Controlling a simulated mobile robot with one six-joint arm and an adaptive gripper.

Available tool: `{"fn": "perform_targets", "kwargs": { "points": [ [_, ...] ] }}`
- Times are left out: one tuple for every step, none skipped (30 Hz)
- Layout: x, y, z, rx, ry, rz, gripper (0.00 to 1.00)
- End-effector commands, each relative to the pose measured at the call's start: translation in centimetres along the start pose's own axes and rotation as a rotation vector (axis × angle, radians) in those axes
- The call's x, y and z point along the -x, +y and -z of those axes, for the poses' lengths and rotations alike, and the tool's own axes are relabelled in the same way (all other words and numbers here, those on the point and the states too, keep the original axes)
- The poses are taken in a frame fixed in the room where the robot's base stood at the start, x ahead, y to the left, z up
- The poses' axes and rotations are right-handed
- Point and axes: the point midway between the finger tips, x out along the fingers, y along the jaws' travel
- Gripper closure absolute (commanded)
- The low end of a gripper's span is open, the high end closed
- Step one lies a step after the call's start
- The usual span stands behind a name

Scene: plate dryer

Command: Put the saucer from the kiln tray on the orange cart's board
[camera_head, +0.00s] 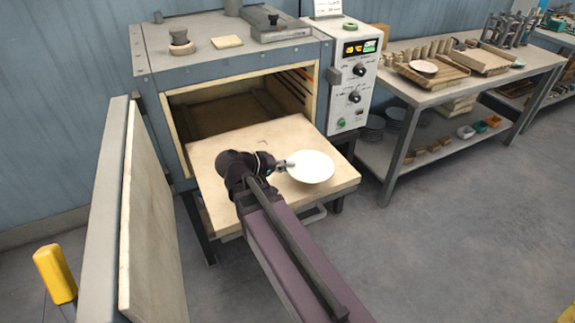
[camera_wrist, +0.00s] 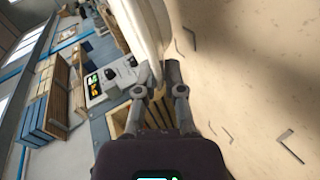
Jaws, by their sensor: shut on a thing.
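A white saucer (camera_head: 311,167) is at the right part of the pale kiln tray (camera_head: 225,198), which sticks out of the open kiln. My gripper (camera_head: 287,165) is shut on the saucer's left edge. In the wrist view my gripper's fingers (camera_wrist: 158,84) close on the rim of the saucer (camera_wrist: 143,28), with the tray surface (camera_wrist: 245,80) close beside it. I cannot tell whether the saucer touches the tray or is slightly above it. The orange cart and its board are not clearly in view; only a yellow-orange edge shows at the bottom right corner of the head view.
The kiln door (camera_head: 150,230) stands open at the left, with a yellow post (camera_head: 55,274) beyond it. The control box (camera_head: 352,80) stands right of the kiln opening. A workbench (camera_head: 450,85) with pottery is at the right. The floor (camera_head: 450,240) in front of it is clear.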

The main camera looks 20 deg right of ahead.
Motion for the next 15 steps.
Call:
{"fn": "perform_targets", "kwargs": {
  "points": [
    [0.00,0.02,0.01,0.000,0.000,-0.001,1.00],
    [0.00,0.02,0.01,0.000,0.000,-0.001,1.00],
    [0.00,0.02,0.01,0.000,0.000,-0.001,1.00],
    [0.00,0.02,0.01,0.000,0.000,-0.001,1.00],
    [0.00,0.02,0.01,0.000,0.000,-0.001,1.00],
    [0.00,0.02,0.01,0.000,0.000,-0.001,1.00],
    [0.00,0.02,0.01,0.000,0.000,-0.001,1.00],
    [0.00,0.02,0.01,0.000,0.000,-0.001,1.00],
    [0.00,0.03,0.01,0.000,0.000,-0.001,1.00],
    [0.01,0.04,0.02,0.000,0.000,-0.001,1.00],
    [0.03,0.08,0.03,0.000,0.000,-0.001,1.00],
    [0.07,0.16,0.04,0.000,0.000,-0.001,1.00],
    [0.11,0.25,0.06,0.000,0.000,-0.001,1.00],
    [0.17,0.37,0.09,0.000,0.000,-0.001,1.00],
    [0.27,0.56,0.13,0.000,0.000,-0.001,1.00]
  ]
}}
